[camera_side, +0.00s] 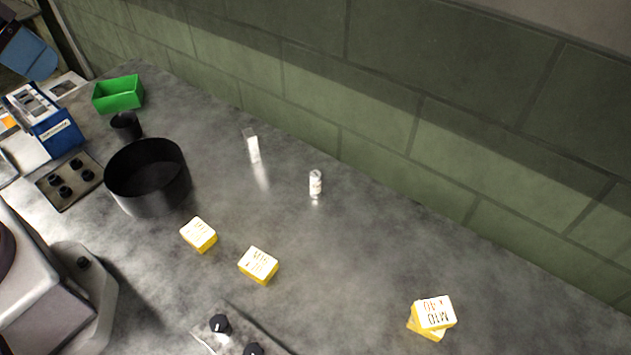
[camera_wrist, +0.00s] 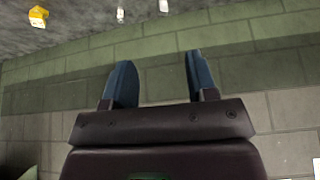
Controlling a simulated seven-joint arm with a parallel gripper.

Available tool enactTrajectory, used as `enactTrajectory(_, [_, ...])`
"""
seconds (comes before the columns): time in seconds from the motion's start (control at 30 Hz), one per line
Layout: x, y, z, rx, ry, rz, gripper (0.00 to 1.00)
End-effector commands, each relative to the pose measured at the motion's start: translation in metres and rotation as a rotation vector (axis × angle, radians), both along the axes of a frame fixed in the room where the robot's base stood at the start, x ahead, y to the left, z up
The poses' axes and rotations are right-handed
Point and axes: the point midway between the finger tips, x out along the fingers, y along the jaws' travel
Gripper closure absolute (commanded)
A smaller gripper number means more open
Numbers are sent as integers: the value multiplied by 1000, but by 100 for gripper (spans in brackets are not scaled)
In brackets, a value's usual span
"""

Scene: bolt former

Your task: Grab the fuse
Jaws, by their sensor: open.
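The fuse appears to be the small white cylinder with print on its side (camera_side: 315,184). It stands upright on the grey worktop in the side view, near the green wall. Two small pale objects show at the top edge of the wrist view, one left (camera_wrist: 120,15) and one right (camera_wrist: 163,6). I cannot tell for sure which is the fuse. My gripper (camera_wrist: 158,82) shows in the wrist view with its two blue fingers spread apart and nothing between them. It faces the wall, apart from the worktop objects. I cannot make out its fingers clearly in the side view.
A clear and white slim piece (camera_side: 252,147) stands left of the cylinder. Yellow boxes (camera_side: 199,235), (camera_side: 259,266), stacked yellow boxes (camera_side: 431,318), a black round pan (camera_side: 148,178), a black cup (camera_side: 126,125) and a green bin (camera_side: 118,94) surround clear worktop. The wall (camera_side: 400,130) borders it.

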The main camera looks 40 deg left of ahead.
Motion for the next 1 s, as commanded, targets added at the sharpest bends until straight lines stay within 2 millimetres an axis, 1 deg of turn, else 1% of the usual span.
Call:
enactTrajectory(0.03, [2,-8,-11,3,55,-41,48])
enactTrajectory(0.17, [12,-30,-39,57,204,-170,48])
enactTrajectory(0.37, [33,-51,-85,315,410,-445,48])
enactTrajectory(0.6, [62,-76,-145,738,572,-845,48])
enactTrajectory(0.77, [84,-99,-188,1066,624,-1144,48])
enactTrajectory(0.87, [99,-118,-217,1290,627,-1346,48])
enactTrajectory(1.0, [119,-152,-259,1619,580,-1633,48])
